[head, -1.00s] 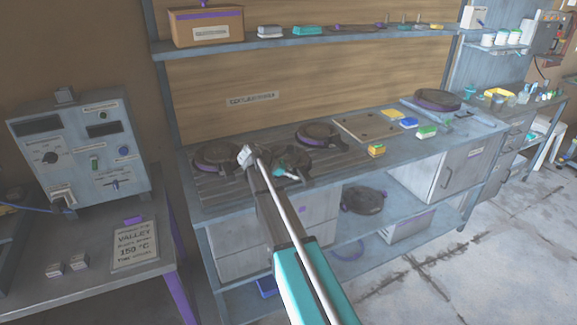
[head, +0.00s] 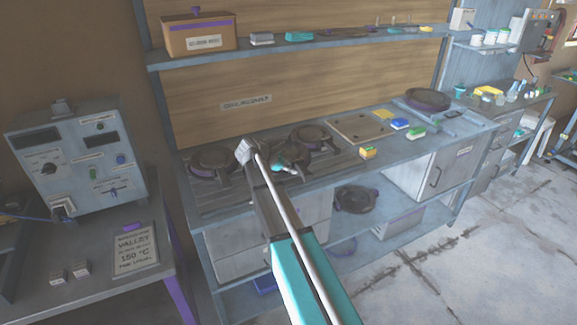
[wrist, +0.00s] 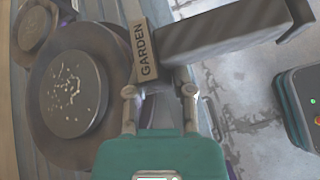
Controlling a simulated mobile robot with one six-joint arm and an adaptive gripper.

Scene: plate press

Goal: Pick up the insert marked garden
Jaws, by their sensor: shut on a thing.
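The insert marked garden (wrist: 72,95) is a dark round plate with a raised, speckled disc, at the left of the wrist view. A tag reading GARDEN stands at its right side, where a dark grey bar runs off to the upper right. My gripper (wrist: 159,92) has its two fingers just below the tag, beside the plate, shut on the insert's handle part. The contact is partly hidden by the fingers. In the head view the insert (head: 290,152) is among the dark round plates on the bench, partly behind my arm. Whether it is clear of the bench cannot be told.
Another round plate (head: 213,163) lies left on the ribbed bench top (head: 240,200), and one (head: 311,136) lies behind to the right. Small coloured blocks (head: 368,152) stand farther right. A control box (head: 80,155) stands on the left table. A shelf (head: 300,43) runs above.

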